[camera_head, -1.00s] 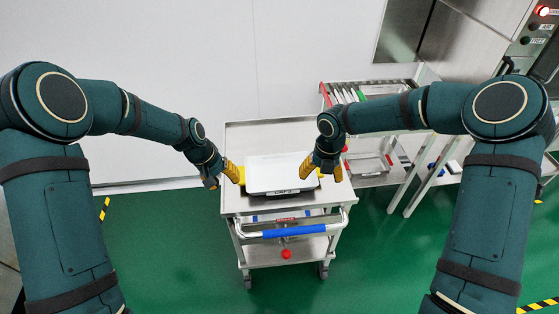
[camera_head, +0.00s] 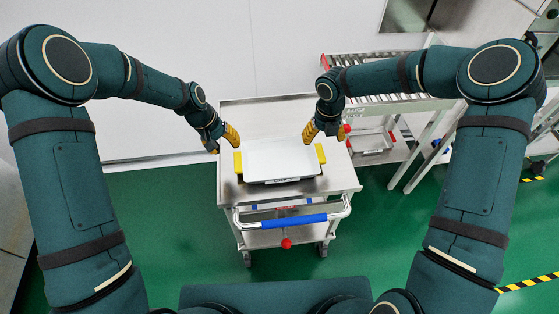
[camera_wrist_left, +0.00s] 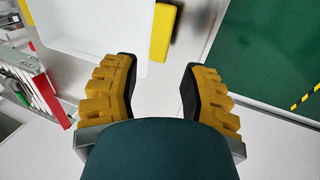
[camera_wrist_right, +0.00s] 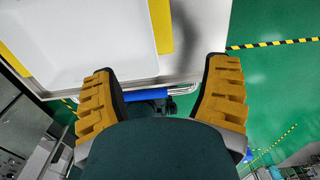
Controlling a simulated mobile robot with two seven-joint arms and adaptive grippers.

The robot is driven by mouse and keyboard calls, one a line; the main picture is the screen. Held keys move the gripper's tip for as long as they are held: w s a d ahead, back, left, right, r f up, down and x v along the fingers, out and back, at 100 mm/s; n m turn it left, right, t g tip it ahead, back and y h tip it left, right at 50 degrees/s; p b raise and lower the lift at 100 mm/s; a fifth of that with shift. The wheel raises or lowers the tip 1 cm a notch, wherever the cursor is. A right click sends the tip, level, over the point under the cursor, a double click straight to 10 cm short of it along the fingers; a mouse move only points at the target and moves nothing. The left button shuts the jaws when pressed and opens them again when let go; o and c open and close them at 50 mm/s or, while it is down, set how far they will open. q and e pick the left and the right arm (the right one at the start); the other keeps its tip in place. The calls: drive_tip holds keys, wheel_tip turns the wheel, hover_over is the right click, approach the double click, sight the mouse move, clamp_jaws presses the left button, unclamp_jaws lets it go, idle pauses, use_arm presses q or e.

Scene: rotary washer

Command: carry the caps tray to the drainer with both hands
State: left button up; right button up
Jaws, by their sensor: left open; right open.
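The caps tray (camera_head: 282,160) is white with a dark front edge, a label on its front and a yellow handle at each end. It lies flat on the top of a steel cart (camera_head: 230,190). My left gripper (camera_head: 231,137) is open and empty, just above and behind the left yellow handle (camera_head: 238,163). My right gripper (camera_head: 309,134) is open and empty, above and behind the right yellow handle (camera_head: 320,153). In the left wrist view the handle (camera_wrist_left: 162,32) lies ahead of the open fingers. In the right wrist view the other handle (camera_wrist_right: 160,25) also lies beyond the fingers.
The cart has a blue push bar (camera_head: 280,222) and a red knob (camera_head: 286,244) at its front. A steel roller rack (camera_head: 385,108) stands behind it on the right. Green floor (camera_head: 150,230) is open on the left.

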sight(237, 160)
use_arm(q)
drive_tip(key=x, duration=1.1)
drive_tip(key=shift+w, duration=0.1)
use_arm(e)
wheel_tip(237, 160, down, 11)
use_arm(q)
clamp_jaws()
use_arm(e)
drive_tip(key=c, duration=1)
use_arm(q)
drive_tip(key=shift+a, duration=0.1)
use_arm(e)
clamp_jaws()
